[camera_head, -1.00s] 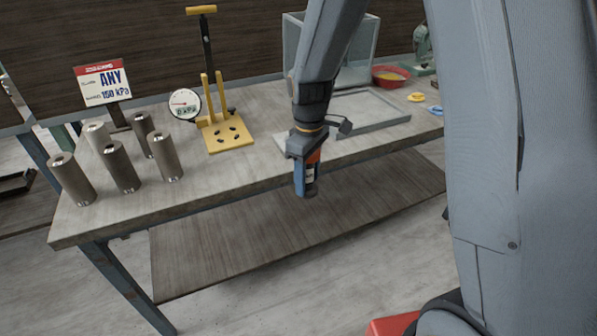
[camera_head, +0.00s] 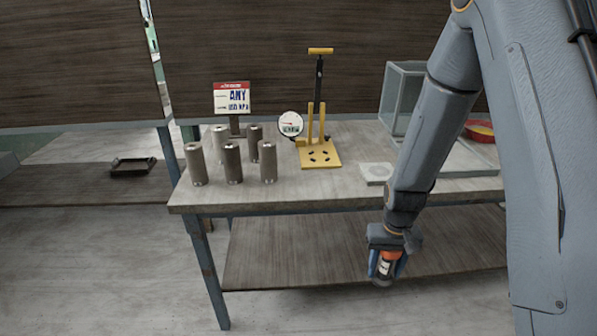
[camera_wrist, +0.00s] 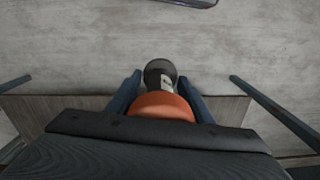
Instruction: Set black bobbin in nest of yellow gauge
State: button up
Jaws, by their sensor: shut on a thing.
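My gripper (camera_head: 386,255) is shut on a dark bobbin (camera_head: 383,277) with an orange band and a pale label. In the wrist view the blackish end of the bobbin (camera_wrist: 160,70) points away between my fingers (camera_wrist: 161,95). In the head view it hangs in front of the table, lower than the tabletop. The yellow gauge (camera_head: 320,153) stands on the table up and left of my gripper, well apart from it. It has a base plate with dark holes, two upright posts, a round dial and a black lever with a yellow handle. Its nest cannot be made out clearly.
Several grey and brown bobbins (camera_head: 232,165) stand upright at the table's left end, before a sign (camera_head: 231,99). A pale plate (camera_head: 376,172) lies right of the gauge. A clear box (camera_head: 400,85) and red bowl (camera_head: 480,130) are farther right. The table edge (camera_head: 290,206) faces me.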

aim_at(319, 158)
jog(key=u, duration=0.45)
jog(key=k, duration=1)
jog(key=z, duration=0.15)
jog(key=i, duration=0.45)
jog(key=z, duration=0.65)
jog(key=i, duration=1.1)
jog(key=u, duration=0.65)
